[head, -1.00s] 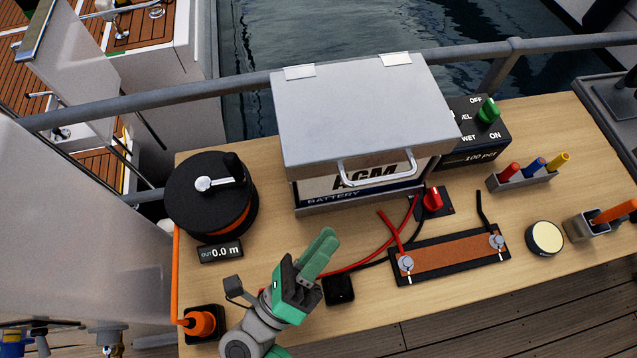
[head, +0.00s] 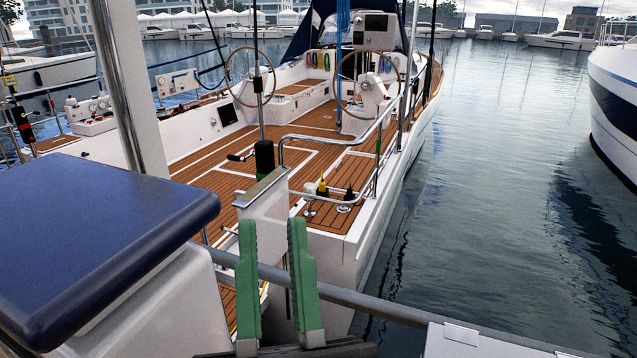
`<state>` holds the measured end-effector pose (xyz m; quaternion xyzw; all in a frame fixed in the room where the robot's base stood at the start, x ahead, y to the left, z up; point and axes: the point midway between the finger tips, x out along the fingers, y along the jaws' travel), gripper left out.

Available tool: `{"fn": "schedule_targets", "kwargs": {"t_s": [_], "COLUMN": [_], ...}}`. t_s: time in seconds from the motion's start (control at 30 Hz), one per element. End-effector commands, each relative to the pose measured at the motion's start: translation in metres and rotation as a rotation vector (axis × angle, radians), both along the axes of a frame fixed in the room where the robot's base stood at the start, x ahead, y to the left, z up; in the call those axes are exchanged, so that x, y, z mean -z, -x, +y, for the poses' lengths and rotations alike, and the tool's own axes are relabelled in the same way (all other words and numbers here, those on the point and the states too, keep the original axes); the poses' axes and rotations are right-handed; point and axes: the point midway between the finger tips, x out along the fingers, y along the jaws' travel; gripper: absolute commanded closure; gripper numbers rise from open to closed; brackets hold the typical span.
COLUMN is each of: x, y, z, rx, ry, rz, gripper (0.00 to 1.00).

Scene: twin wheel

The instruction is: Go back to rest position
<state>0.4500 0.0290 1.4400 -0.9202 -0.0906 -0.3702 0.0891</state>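My gripper (head: 272,235) shows at the bottom centre of the head view, its two green fingers pointing up. The fingers stand apart with a clear gap between them, and nothing is held. Behind the gap are a white post-like panel and the boat's side. The wrist is at the bottom edge of the picture, and the rest of my arm is out of view.
A grey rail (head: 350,297) runs behind the gripper. A dark blue padded top (head: 100,235) stands close at left. Part of the grey box lid (head: 490,343) shows at bottom right. Beyond lie the sailboat's teak deck (head: 215,178) and open water (head: 490,190).

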Motion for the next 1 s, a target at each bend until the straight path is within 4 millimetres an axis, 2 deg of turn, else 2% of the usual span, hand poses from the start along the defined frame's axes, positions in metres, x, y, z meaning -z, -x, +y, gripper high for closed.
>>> {"fn": "schedule_targets", "kwargs": {"t_s": [0.03,0.17,0.2,0.37,0.47,0.6,0.73,0.8,0.87,1.0], "x": [-0.01,-0.025,-0.054,-0.112,-0.155,-0.227,-0.286,-0.308,-0.321,-0.333], "y": [0.004,0.015,0.012,0.011,0.01,0.01,0.01,0.01,0.01,0.009], "z": [-0.006,-0.032,-0.029,-0.028,-0.028,-0.027,-0.026,-0.026,-0.026,-0.026], "rx": [0.064,0.246,0.233,0.226,0.221,0.216,0.211,0.209,0.208,0.206], "ry": [0.041,0.119,0.118,0.115,0.114,0.111,0.108,0.108,0.107,0.106], "rz": [0.031,0.153,0.155,0.157,0.158,0.159,0.16,0.16,0.161,0.161], "gripper": [0.8,0.8,0.8,0.8,0.8,0.8,0.8,0.8,0.8,0.8]}}
